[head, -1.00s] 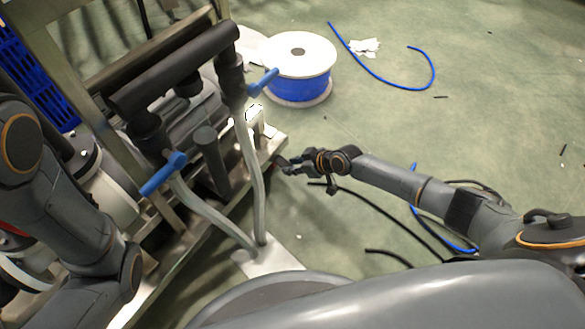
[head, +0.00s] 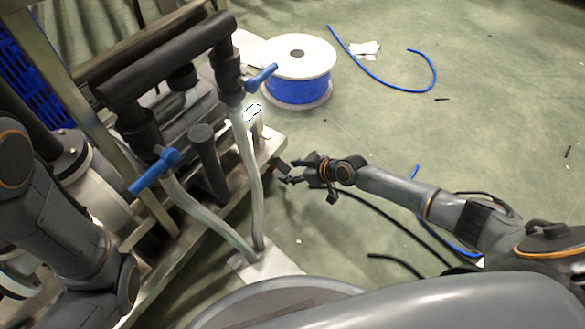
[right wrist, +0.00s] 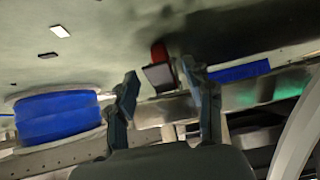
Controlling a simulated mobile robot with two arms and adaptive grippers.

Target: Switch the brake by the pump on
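In the right wrist view a small red part with a dark flat pad (right wrist: 160,74) shows just beyond my fingertips; it looks like the brake. In the head view the same small dark-and-red part (head: 279,166) sits at the right end of the pump skid. My right gripper (head: 289,173) is close to its right side. In the right wrist view my right gripper (right wrist: 158,80) is open, its two fingers apart, with the pad showing between and beyond the tips. I cannot tell whether they touch it. My left arm shows at the left, but its gripper is out of view.
The pump skid (head: 262,150) carries dark pipes and two blue valve handles (head: 155,171) (head: 262,77). A blue cable spool (head: 298,75) stands behind. Black hoses (head: 395,222) and a blue cable (head: 381,76) lie on the green floor, which is mostly clear at right.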

